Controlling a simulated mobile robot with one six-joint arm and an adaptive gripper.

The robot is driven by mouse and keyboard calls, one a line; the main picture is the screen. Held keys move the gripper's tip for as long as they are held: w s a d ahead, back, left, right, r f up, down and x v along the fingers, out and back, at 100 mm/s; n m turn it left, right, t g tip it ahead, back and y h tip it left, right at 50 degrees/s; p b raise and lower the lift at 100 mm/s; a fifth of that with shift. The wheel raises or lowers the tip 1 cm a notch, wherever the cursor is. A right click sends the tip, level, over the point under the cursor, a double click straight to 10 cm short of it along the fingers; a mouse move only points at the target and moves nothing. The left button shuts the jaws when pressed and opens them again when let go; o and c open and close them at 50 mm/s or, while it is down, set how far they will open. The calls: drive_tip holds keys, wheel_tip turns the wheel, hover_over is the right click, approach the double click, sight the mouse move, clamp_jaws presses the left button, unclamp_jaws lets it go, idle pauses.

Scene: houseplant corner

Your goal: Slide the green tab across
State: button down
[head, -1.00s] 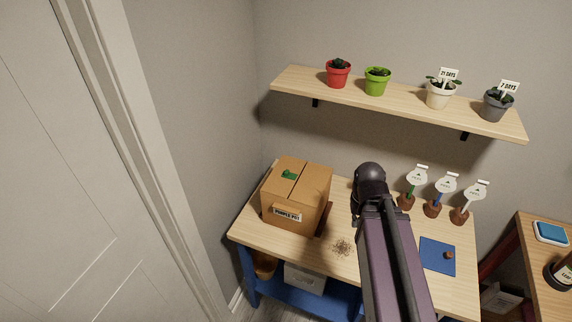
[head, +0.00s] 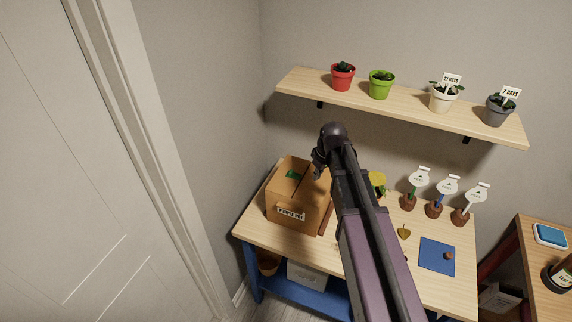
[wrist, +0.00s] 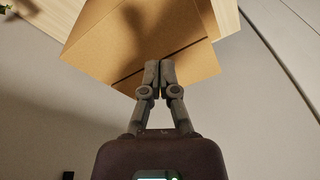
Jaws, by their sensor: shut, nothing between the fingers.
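The green tab (head: 293,174) lies on the top of a cardboard box (head: 293,212) on the wooden bench, in the head view. The box has a label (head: 291,214) that reads "PURPLE POT". My gripper (head: 319,173) is at the box's right top edge, to the right of the tab. In the wrist view my gripper (wrist: 159,66) has its fingers together and empty, in front of the cardboard (wrist: 140,35). I cannot tell whether they touch it. The tab does not show in the wrist view.
A shelf (head: 415,109) with several pots hangs above the bench. Several white-tagged stakes (head: 435,208) stand right of my arm, near a blue mat (head: 437,257) and a heart-shaped leaf (head: 404,232). A yellow round thing (head: 377,182) is partly hidden behind my arm.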

sight(284, 173)
drive_tip(key=w+a+r+n+y+p, duration=0.1)
drive_tip(key=w+a+r+n, duration=0.2)
drive_tip(key=w+a, duration=0.7)
drive_tip(key=a+n, duration=0.1)
drive_tip(key=n, duration=0.1)
drive_tip(key=shift+a+n+y+p, duration=0.15)
drive_tip(key=shift+n+y+p, duration=0.15)
drive_tip(key=shift+n, duration=0.1)
drive_tip(key=shift+f, duration=0.2)
drive_tip(key=b+x, duration=1)
drive_tip(key=shift+w+f, duration=0.1)
drive_tip(key=shift+s+d+r+p, duration=0.1)
drive_tip(key=shift+s+d+p, duration=0.1)
drive_tip(key=shift+d, duration=0.35)
drive_tip(key=shift+s+d+r+p, duration=0.15)
drive_tip(key=shift+s+d, duration=0.1)
drive_tip(key=shift+d, duration=0.35)
drive_tip(key=shift+s+d, duration=0.25)
drive_tip(key=shift+d, duration=0.5)
drive_tip(key=shift+s, duration=0.2)
